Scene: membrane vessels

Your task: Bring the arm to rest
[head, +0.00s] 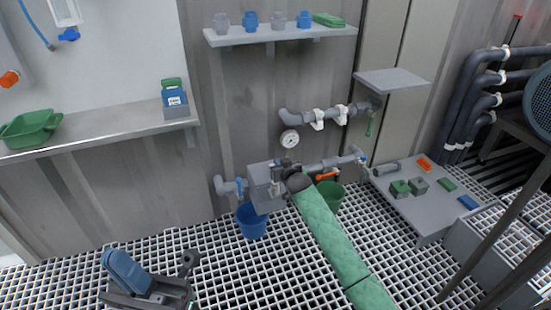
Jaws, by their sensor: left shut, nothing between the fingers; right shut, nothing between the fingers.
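My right arm comes in from the lower right in a green padded sleeve (330,235). Its dark wrist end and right gripper (281,170) are at the grey box (262,190) on the low pipe, below the round gauge (289,140). The gripper is shut, with nothing seen between its fingers. Whether it touches the box or pipe I cannot tell.
A blue bucket (252,221) and a green bucket (330,196) stand close to my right gripper. A grey bench (420,207) with small green, grey, orange and blue parts is at the right. Shelves (280,37) line the wall.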

